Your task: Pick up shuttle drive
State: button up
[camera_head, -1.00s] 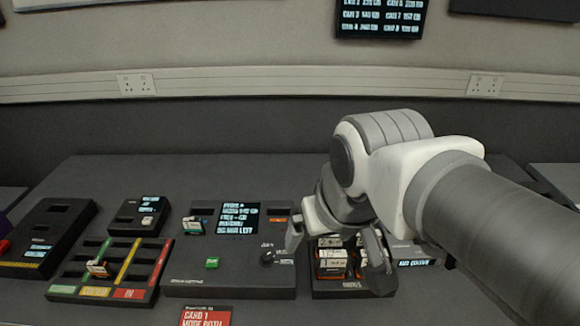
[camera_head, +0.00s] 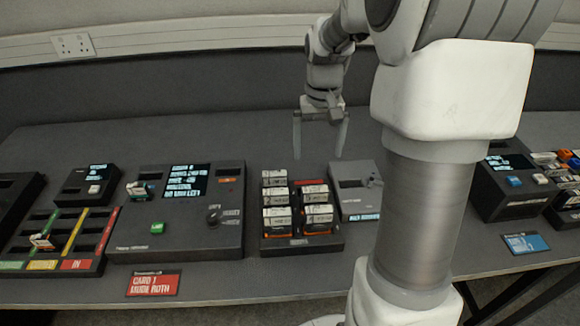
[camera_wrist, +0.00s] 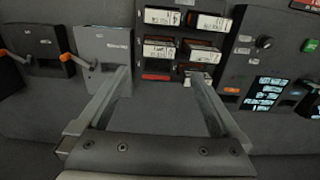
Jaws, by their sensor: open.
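I cannot tell which item is the shuttle drive; no readable label names it. Several label-topped, box-shaped drives (camera_head: 277,217) stand in a black tray (camera_head: 325,244) right of the middle console; some show orange at the base. The drives also show at the top of the wrist view (camera_wrist: 158,52). Another small cartridge (camera_head: 138,190) sits on the middle console, and one (camera_head: 42,241) sits in the coloured-lane rack (camera_head: 84,265). My gripper (camera_head: 320,143) is open and empty, behind the tray and the grey box. Its fingers also show in the wrist view (camera_wrist: 157,78), pointing toward the tray's edge.
A grey box (camera_head: 355,185) stands right of the tray. The middle console (camera_head: 178,225) has a screen, green button and knob. A small box (camera_head: 87,186) is at left. A dark unit (camera_head: 510,190) and a bin of cartridges stand far right. The table behind is clear.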

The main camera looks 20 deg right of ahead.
aim_at(315, 197)
notch_tip(315, 197, down, 12)
jog(key=shift+d+f+b, duration=0.1)
jog(key=shift+f+b, duration=0.05)
jog(key=shift+b, duration=0.6)
jog(key=shift+w+d+f, duration=0.1)
jog(key=shift+f, duration=1.2)
jog(key=shift+w+f, duration=0.1)
jog(key=shift+f, duration=1.2)
jog(key=shift+r, duration=0.1)
jog(key=c, duration=1.5)
